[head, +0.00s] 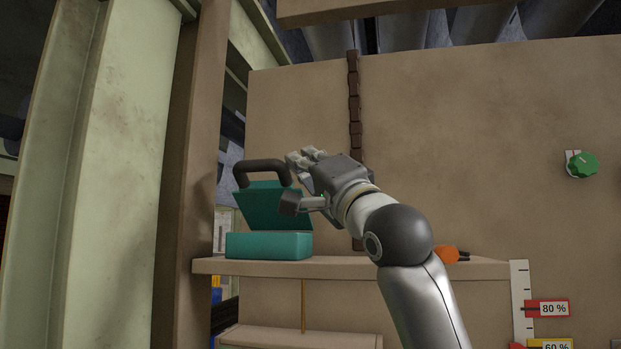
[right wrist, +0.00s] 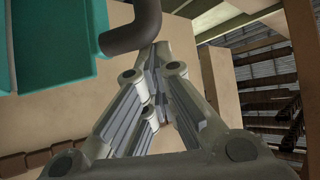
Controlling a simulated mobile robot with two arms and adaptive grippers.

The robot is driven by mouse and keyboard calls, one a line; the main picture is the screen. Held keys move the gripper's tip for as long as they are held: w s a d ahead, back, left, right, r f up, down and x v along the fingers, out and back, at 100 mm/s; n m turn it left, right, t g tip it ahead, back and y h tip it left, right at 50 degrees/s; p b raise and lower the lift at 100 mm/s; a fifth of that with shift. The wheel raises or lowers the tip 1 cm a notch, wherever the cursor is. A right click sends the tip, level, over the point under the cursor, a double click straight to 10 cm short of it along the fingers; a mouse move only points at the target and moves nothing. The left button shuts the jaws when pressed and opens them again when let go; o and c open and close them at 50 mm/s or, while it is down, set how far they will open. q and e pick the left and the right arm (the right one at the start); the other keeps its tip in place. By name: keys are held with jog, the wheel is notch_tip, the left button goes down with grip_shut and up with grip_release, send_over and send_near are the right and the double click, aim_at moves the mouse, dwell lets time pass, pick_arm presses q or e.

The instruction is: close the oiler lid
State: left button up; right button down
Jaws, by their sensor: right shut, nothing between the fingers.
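The oiler is a teal box (head: 268,245) on a wooden shelf. Its teal lid (head: 262,207) is raised and tilted open, with a dark curved handle (head: 262,165) on it. My right gripper (head: 298,162) is shut and empty, beside the right end of the handle. In the right wrist view the closed fingers (right wrist: 160,65) point toward the handle (right wrist: 135,28), close to it; I cannot tell whether they touch. The teal lid (right wrist: 50,80) shows at upper left there. My forearm and gripper hide part of the lid's right side. My left gripper is out of view.
The shelf (head: 340,265) has a wooden back panel and a post (head: 195,150) at left. A dark chain-like strip (head: 354,95) hangs behind my gripper. An orange object (head: 446,254) lies right of my arm. A green knob (head: 582,164) is on the panel.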

jog(key=s+a+f+n+g+y+b, duration=0.1)
jog(key=s+f+n+g+y+b, duration=0.2)
jog(key=f+n+y, duration=0.6)
jog(key=shift+s+a+f+n+g+y+b, duration=0.2)
jog(key=shift+s+n+g+y+b, duration=0.15)
jog(key=shift+n+g+b, duration=0.35)
jog(key=shift+f, duration=0.1)
